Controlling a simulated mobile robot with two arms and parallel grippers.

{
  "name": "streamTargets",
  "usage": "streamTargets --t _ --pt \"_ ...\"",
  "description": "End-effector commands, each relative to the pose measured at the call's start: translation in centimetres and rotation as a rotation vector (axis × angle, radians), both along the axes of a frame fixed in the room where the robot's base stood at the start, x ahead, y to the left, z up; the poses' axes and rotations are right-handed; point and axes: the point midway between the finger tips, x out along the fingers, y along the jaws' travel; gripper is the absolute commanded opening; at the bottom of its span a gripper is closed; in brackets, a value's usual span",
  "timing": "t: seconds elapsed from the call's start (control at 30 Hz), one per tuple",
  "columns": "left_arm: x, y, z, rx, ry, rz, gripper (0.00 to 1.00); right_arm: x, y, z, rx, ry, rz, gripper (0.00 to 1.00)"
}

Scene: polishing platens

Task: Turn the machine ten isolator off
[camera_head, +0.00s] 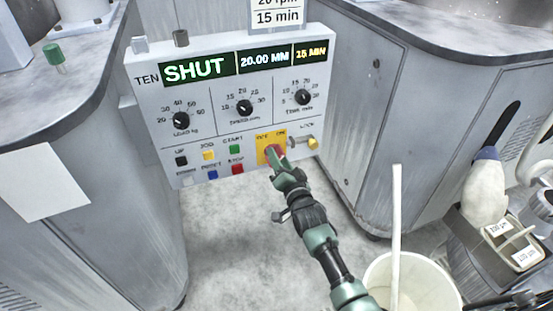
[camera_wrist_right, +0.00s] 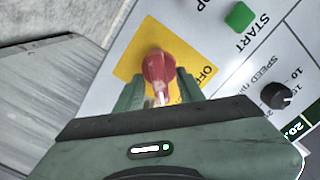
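The machine ten panel (camera_head: 215,85) is a white board reading "TEN", with a display (camera_head: 199,68) showing "SHUT". The isolator is a red handle (camera_wrist_right: 158,68) on a yellow plate (camera_head: 262,146) with OFF and ON marks, low on the panel's right. My right gripper (camera_head: 277,160) is at the isolator and covers much of it in the head view. In the right wrist view, the fingers of my right gripper (camera_wrist_right: 160,90) lie on both sides of the red handle and appear closed against it. My left gripper is not in view.
Colored buttons (camera_head: 208,155) sit left of the isolator, and a brass-coloured lock piece (camera_head: 312,142) is close on its right. Grey machine cabinets (camera_head: 369,100) stand on both sides. A white bucket (camera_head: 425,275) is on the floor at lower right. Bare floor (camera_head: 225,235) lies below the panel.

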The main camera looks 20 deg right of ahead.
Motion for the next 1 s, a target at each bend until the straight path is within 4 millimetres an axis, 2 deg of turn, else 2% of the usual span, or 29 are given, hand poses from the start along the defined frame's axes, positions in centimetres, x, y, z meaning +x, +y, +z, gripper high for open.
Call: streamTargets --t 0.13,0.4,0.43,0.57,0.87,1.0 --pt "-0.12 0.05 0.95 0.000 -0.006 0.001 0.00 1.08 0.04 -0.08 0.000 0.000 0.000 0.38" --pt "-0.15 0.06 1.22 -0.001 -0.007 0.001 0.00 1.26 0.06 -0.01 -0.001 0.001 0.000 0.38" --pt "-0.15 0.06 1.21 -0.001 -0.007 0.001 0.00 1.26 0.06 -0.01 -0.001 0.001 0.000 0.35" --pt "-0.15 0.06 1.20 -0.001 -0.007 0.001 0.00 1.25 0.06 -0.03 -0.001 0.001 0.000 0.00" --pt "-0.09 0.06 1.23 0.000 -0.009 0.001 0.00 1.23 0.06 -0.01 -0.014 0.001 0.000 0.00" --pt "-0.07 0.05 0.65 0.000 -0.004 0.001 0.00 1.23 0.08 0.03 -0.055 0.001 0.000 0.00"
